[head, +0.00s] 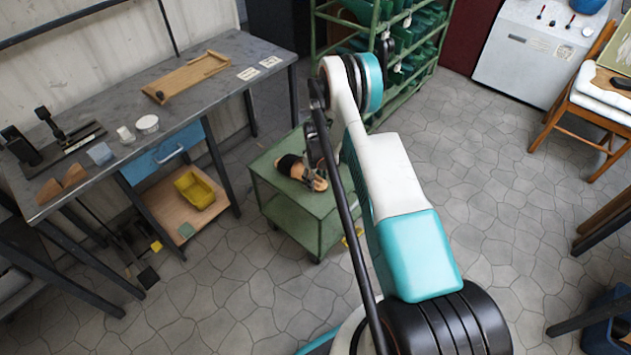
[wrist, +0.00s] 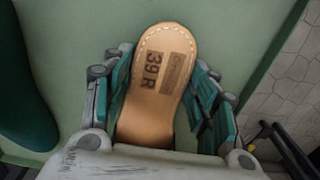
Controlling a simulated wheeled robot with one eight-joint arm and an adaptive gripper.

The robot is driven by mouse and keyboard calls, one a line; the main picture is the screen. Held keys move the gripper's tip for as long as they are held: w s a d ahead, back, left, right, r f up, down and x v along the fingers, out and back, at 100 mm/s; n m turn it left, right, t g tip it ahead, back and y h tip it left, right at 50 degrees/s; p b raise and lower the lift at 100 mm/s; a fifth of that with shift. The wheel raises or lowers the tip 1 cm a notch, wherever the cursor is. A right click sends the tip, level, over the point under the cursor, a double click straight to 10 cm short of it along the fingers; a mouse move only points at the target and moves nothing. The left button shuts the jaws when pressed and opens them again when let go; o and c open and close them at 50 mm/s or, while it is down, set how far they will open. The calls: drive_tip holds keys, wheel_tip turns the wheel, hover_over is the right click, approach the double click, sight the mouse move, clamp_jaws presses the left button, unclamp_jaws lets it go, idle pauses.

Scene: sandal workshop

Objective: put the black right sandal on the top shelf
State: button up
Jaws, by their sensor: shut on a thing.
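The sandal (head: 288,163) lies on the green cart top in the head view, with a black strap and tan sole showing. In the wrist view its tan insole (wrist: 150,115) has white stitching at the rounded end and a dark "39 R" mark. My gripper (wrist: 163,78) is shut on the sandal, with one finger on each side of the sole. In the head view my gripper (head: 312,172) is low over the cart, and my arm partly covers it. The green rack (head: 318,38) at the back has several levels; my arm hides part of it.
The green cart (head: 285,212) stands between my arm and the grey workbench (head: 215,68). A dark green rounded thing (wrist: 22,85) is at the left in the wrist view. A yellow bin (head: 195,189) sits under the bench.

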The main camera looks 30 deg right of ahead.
drive_tip(key=shift+f, duration=0.15)
drive_tip(key=o, duration=1.3)
drive_tip(key=a+r+t+p, duration=0.1)
drive_tip(key=a+r+p, duration=0.1)
drive_tip(key=r, duration=1.3)
drive_tip(key=a+r+p, duration=0.2)
drive_tip(key=r, duration=1.3)
drive_tip(key=s+a+r+m+t, duration=0.1)
drive_tip(key=s+a+r, duration=0.2)
drive_tip(key=r, duration=0.4)
drive_tip(key=s+a+r+m+t, duration=0.1)
drive_tip(key=s+a+r, duration=0.2)
drive_tip(key=r, duration=0.5)
drive_tip(key=s+a+r+t, duration=0.2)
drive_tip(key=s+a+r, duration=0.3)
drive_tip(key=s+r, duration=0.55)
drive_tip(key=shift+s+a+m+t, duration=0.35)
drive_tip(key=shift+s+a, duration=0.4)
drive_tip(key=shift+s, duration=1.7)
drive_tip(key=shift+s+a+m+t, duration=0.35)
drive_tip(key=shift+s+a, duration=0.4)
drive_tip(key=shift+s, duration=1.65)
drive_tip(key=shift+s+a+m+t, duration=0.35)
drive_tip(key=shift+s+a, duration=0.4)
drive_tip(key=shift+s, duration=1.7)
